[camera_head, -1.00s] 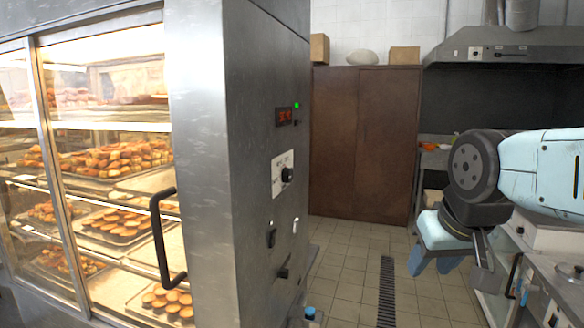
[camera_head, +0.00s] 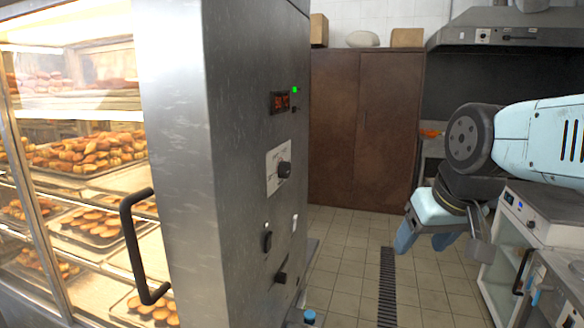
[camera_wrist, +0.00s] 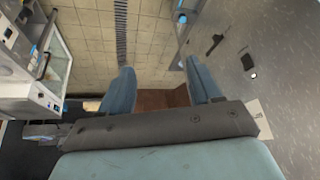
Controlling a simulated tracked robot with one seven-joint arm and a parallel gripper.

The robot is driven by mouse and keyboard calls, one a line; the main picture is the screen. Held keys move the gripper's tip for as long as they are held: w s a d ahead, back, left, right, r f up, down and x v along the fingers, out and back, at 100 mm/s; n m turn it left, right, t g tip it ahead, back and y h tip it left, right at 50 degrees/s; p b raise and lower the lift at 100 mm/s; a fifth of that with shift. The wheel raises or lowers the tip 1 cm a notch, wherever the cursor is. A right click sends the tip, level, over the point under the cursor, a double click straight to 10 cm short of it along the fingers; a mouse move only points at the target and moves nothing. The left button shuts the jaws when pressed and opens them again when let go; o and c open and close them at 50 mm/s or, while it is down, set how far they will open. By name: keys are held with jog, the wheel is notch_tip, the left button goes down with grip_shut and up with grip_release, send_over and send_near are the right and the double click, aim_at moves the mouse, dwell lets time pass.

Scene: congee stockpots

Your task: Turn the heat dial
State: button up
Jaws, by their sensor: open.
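The heat dial (camera_head: 284,169) is a round black knob on a white plate, on the steel side panel of the lit display cabinet. A red digital display (camera_head: 279,102) with a green light sits above it. My gripper (camera_head: 422,240) is at the right, pointing down, well apart from the panel and empty. In the wrist view its two blue fingers (camera_wrist: 162,95) are spread over the tiled floor. The panel stands at the right of that view, where the white plate (camera_wrist: 259,118) shows in part behind my gripper; the dial itself is hidden there.
The cabinet (camera_head: 175,150) holds trays of pastries and has a black door handle (camera_head: 140,245). Black switches (camera_head: 267,241) sit below the dial. A brown cupboard (camera_head: 362,130) stands behind. A counter unit (camera_head: 515,245) is at the right. Tiled floor (camera_head: 345,260) between is clear.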

jog(key=shift+o, duration=0.9)
jog(key=w+a+r+n+g+y, duration=0.1)
jog(key=w+a+r+n+y, duration=0.1)
jog(key=w, duration=0.4)
jog(key=w+a+r+n+g+y, duration=0.1)
jog(key=w+a+r+n+y, duration=0.1)
jog(key=w+a+n+y, duration=0.2)
jog(key=shift+w+a+n+y, duration=0.15)
jog(key=shift+w+n+y, duration=0.2)
jog(key=shift+w, duration=0.85)
jog(key=n+t+y, duration=0.1)
jog(key=n+y, duration=0.5)
jog(key=n, duration=0.1)
send_near(289, 168)
jog(key=shift+h, duration=0.35)
jog(key=x, duration=0.8)
jog(key=shift+a+r, duration=0.15)
jog(key=shift+a, duration=0.3)
jog(key=shift+c, duration=0.3)
jog(key=c, duration=1)
jog(key=shift+o, duration=0.2)
